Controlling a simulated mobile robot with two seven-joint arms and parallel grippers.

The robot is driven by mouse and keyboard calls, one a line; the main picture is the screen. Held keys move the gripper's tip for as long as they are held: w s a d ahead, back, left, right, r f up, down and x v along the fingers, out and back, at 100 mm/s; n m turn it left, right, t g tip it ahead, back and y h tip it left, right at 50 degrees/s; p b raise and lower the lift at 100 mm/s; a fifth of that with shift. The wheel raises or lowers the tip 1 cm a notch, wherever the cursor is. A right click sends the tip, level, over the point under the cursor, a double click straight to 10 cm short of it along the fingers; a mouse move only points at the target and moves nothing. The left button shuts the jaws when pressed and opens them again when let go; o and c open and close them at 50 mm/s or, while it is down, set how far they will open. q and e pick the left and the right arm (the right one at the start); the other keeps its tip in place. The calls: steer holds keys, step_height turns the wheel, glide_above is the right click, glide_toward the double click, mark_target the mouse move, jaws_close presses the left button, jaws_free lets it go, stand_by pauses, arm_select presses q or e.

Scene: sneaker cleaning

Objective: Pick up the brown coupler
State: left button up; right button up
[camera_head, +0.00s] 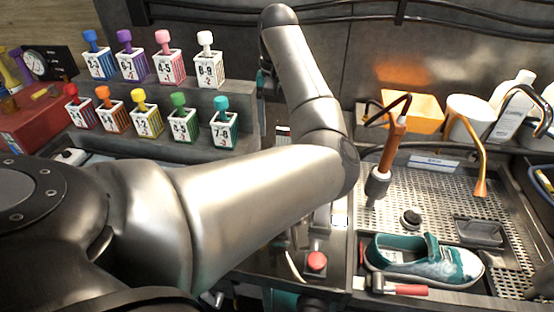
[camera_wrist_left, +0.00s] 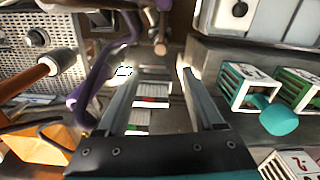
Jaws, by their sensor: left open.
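A brown cylindrical piece with a grey lower end (camera_head: 392,150) stands tilted above the perforated tray, with a dark curved piece at its top. It is the likeliest brown coupler, though I cannot be sure. It also shows at the left of the left wrist view (camera_wrist_left: 27,76). My left gripper (camera_wrist_left: 158,72) is open, its two fingers apart, and nothing is visibly held. The brown piece lies outside the fingers, apart from them. In the head view the fingers are mostly hidden behind my own arm. My right gripper does not show.
Numbered boxes with coloured tops (camera_head: 146,120) stand on a stepped grey rack at the left; a teal one (camera_wrist_left: 277,122) shows near my right-hand finger. A teal sneaker (camera_head: 420,262), orange container (camera_head: 415,112) and copper faucet (camera_head: 480,165) are at the right. A red button (camera_head: 317,262) is in front.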

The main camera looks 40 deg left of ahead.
arm_select(q)
steer(key=f, duration=0.3)
steer(key=f+b, duration=0.1)
steer(key=f, duration=0.1)
steer(key=shift+s+d+f, duration=0.2)
steer(key=shift+s+f, duration=0.1)
steer(key=shift+f, duration=0.05)
step_height(320, 180, down, 2)
steer(key=shift+f, duration=0.25)
steer(key=shift+f+b, duration=0.3)
steer(key=shift+f, duration=0.55)
step_height(320, 180, down, 4)
steer(key=shift+a+r+b, duration=0.1)
steer(key=shift+r+b, duration=0.05)
steer(key=shift+b, duration=0.2)
steer(key=shift+f, duration=0.3)
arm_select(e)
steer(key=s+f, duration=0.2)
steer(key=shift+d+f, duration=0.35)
arm_select(q)
jaws_close()
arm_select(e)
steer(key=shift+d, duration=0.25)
